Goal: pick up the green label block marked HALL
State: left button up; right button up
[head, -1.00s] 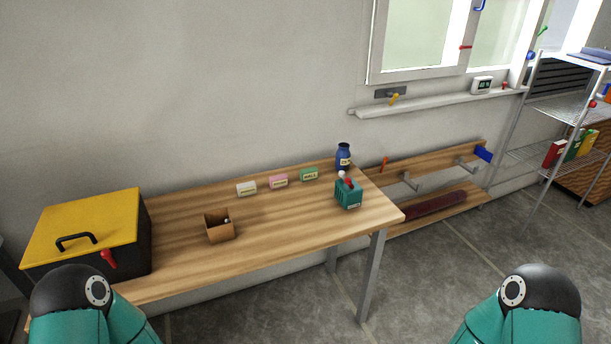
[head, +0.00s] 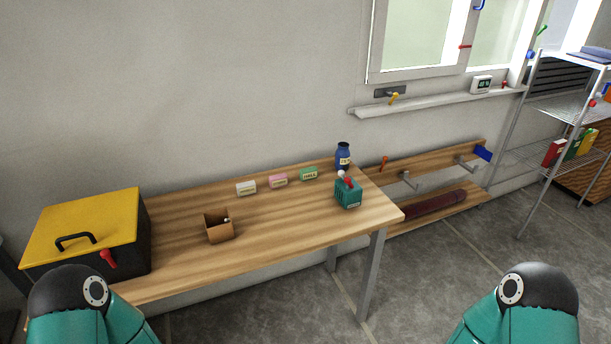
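The green label block (head: 308,174) stands on the wooden table near its back edge, at the right end of a row of blocks. Its pale front label is too small to read for certain. A pink block (head: 278,181) and a white block (head: 246,188) stand to its left. Only teal and black parts of my two arms show at the bottom left and bottom right. Neither gripper is in view, and neither arm reaches the blocks.
On the table (head: 290,225) are a yellow-lidded black box (head: 85,230), a small open brown box (head: 219,228), a teal basket (head: 347,194) and a blue bottle (head: 343,157). The basket and bottle stand right of the green block. Grey floor lies right of the table.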

aim_at(308, 173)
jog(key=z, duration=0.15)
jog(key=i, duration=0.2)
jog(key=u, duration=2.65)
jog(key=k, duration=1.45)
jog(key=z, duration=1.2)
jog(key=i, duration=1)
jog(key=z, duration=0.1)
